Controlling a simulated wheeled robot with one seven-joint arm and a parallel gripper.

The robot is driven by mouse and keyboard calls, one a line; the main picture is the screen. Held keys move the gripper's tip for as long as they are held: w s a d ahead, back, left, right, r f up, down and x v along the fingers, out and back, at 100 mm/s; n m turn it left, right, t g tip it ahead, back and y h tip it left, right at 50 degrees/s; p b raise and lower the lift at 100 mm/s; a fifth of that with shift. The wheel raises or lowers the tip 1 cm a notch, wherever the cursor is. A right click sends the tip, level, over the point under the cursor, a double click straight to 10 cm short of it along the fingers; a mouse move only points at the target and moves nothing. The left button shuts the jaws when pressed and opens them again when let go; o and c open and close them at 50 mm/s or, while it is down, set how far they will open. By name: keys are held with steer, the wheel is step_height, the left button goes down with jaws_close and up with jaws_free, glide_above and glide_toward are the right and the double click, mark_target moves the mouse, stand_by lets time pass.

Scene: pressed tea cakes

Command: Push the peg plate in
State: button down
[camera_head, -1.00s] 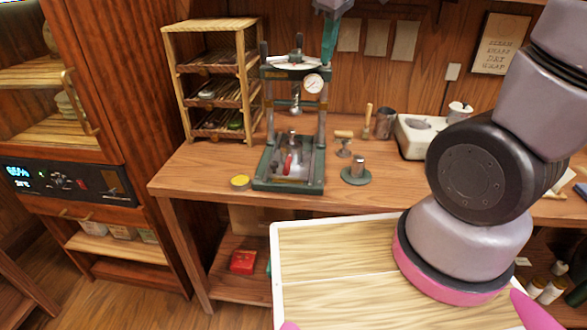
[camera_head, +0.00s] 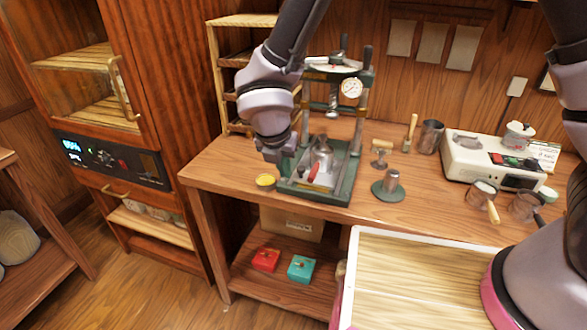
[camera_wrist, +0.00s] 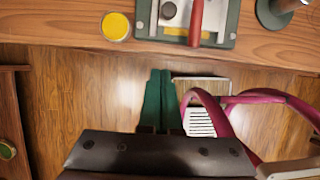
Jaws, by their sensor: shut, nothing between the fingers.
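A green press (camera_head: 345,180) stands on the table. A silver plate with a red handle (camera_head: 313,173) lies in its base, and a metal peg-like part (camera_head: 322,152) stands there; I take this plate for the peg plate. The wrist view shows the plate (camera_wrist: 211,14) at the top with the red handle (camera_wrist: 196,20) and a round dark knob (camera_wrist: 169,10). My gripper (camera_head: 284,168) is at the press's front left. Its green fingers (camera_wrist: 160,72) are shut and empty, apart from the plate in the wrist view. My arm hides part of the press's left side.
A yellow round tin (camera_head: 265,181) sits left of the press, close to my gripper. A metal stamp on a green disc (camera_head: 390,184) stands at the right. The table's front edge (camera_head: 270,200) is close below. A shelf rack (camera_head: 222,75) stands behind my arm.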

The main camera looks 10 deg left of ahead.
steer(key=x, duration=0.8)
steer(key=shift+w+f, duration=0.25)
steer(key=shift+f, duration=0.05)
steer(key=w, duration=0.2)
steer(key=shift+w+d+r, duration=0.1)
steer(key=shift+w+r, duration=0.05)
steer(key=shift+w, duration=0.65)
steer(key=w, duration=0.8)
steer(key=shift+d, duration=0.35)
